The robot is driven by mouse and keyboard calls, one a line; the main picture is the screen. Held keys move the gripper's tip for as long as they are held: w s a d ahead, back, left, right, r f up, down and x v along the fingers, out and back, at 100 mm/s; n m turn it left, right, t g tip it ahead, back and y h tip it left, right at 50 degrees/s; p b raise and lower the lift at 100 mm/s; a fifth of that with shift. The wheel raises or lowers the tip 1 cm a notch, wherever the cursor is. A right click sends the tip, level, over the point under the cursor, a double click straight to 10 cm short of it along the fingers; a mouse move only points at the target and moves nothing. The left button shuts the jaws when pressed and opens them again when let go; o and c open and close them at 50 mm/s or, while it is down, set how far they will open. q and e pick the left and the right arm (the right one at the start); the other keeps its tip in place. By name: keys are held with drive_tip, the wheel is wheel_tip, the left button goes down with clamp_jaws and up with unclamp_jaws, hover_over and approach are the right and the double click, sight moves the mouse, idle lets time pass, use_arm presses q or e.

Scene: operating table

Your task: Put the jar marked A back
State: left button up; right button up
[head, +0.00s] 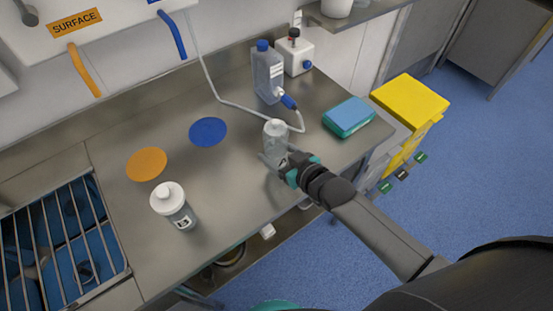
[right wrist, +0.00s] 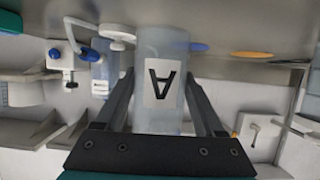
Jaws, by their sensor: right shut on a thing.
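The clear jar marked A (head: 275,143) has a pale lid and is at the right part of the steel counter. In the right wrist view the jar (right wrist: 162,75) appears upside down, its A label facing the camera. My right gripper (head: 284,164) is shut on this jar, with one finger on each side in the right wrist view (right wrist: 162,98). I cannot tell whether the jar's base touches the counter. A second jar (head: 172,206), white-lidded with a dark mark on its label, stands at the front left. My left gripper is not in view.
An orange disc (head: 146,163) and a blue disc (head: 208,131) lie flat on the counter (head: 220,185). A blue-capped bottle (head: 268,75) with a hose stands behind the jar. A teal and blue box (head: 348,117) sits right. A sink grate (head: 65,240) is at left.

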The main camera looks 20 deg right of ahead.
drive_tip(key=shift+f, duration=1.25)
drive_tip(key=shift+b, duration=0.3)
drive_tip(key=shift+f, duration=0.2)
drive_tip(key=o, duration=1.4)
drive_tip(key=shift+s+r, duration=0.1)
drive_tip(key=shift+r, duration=0.15)
drive_tip(key=p+v, duration=0.2)
drive_tip(key=v, duration=0.9)
drive_tip(key=shift+s+d, duration=0.15)
drive_tip(key=shift+s, duration=0.2)
